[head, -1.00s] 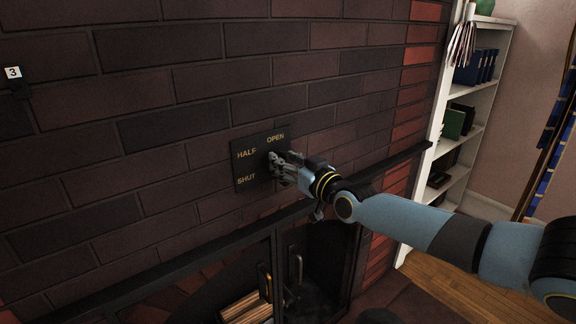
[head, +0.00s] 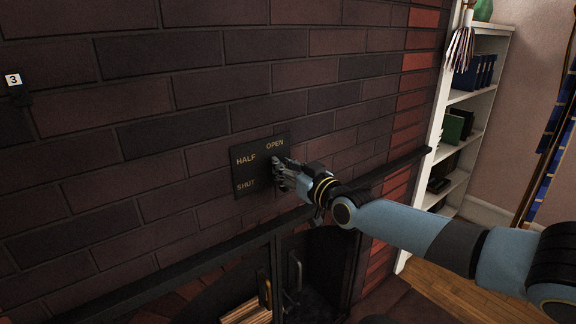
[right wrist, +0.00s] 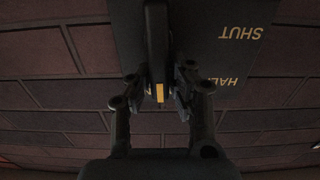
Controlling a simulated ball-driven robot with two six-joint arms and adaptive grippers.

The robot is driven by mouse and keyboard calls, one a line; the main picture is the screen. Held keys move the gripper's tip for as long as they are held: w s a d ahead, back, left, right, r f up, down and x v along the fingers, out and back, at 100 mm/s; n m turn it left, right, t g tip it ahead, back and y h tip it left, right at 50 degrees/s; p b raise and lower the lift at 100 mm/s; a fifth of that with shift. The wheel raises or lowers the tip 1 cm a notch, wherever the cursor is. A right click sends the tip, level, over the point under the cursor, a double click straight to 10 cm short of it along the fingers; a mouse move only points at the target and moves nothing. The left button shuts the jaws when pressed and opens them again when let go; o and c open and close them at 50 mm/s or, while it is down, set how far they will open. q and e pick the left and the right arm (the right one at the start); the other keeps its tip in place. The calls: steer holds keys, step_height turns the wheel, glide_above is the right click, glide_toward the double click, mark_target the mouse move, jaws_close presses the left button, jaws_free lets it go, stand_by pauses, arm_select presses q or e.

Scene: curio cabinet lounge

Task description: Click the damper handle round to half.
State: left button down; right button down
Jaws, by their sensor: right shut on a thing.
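A dark damper plate (head: 240,174) is set on the brick wall, with HALF at upper left, OPEN at the top and SHUT at lower left. My right gripper (head: 278,168) is at the plate's right part, below OPEN. In the right wrist view the damper handle (right wrist: 157,40), a black bar with a yellow mark near its end, lies between the fingers, which are shut on it. That view is upside down, and the marked end points away from SHUT, towards the OPEN side. In the head view my gripper hides most of the handle. My left gripper is out of view.
Below the plate a black ledge (head: 195,264) runs along the wall above the fireplace, with a door handle (head: 294,272) and logs (head: 247,312) showing. A white bookshelf (head: 470,120) stands to the right. A small tag marked 3 (head: 13,80) is at the far left.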

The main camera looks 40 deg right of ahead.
steer(key=shift+a+n+p, duration=0.25)
steer(key=shift+n+p, duration=0.45)
steer(key=shift+n, duration=0.1)
steer(key=shift+w+a+f+n+p, duration=0.15)
steer(key=shift+a+n+p, duration=0.15)
steer(key=shift+n+p, duration=0.65)
steer(key=shift+s+a+f+n+p, duration=0.1)
steer(key=shift+a+f+n+p, duration=0.3)
steer(key=shift+n, duration=0.9)
steer(key=shift+w+a+r+n+p, duration=0.1)
steer(key=shift+a+n+p, duration=0.05)
steer(key=shift+n+p, duration=0.85)
steer(key=shift+n, duration=0.35)
steer(key=c, duration=1.2)
jaws_free()
steer(key=shift+c, duration=0.2)
steer(key=shift+s+f, duration=0.1)
steer(key=shift+s, duration=0.35)
steer(key=s+a, duration=0.1)
steer(key=s, duration=1)
steer(key=shift+s, duration=0.15)
steer(key=shift+a, duration=0.1)
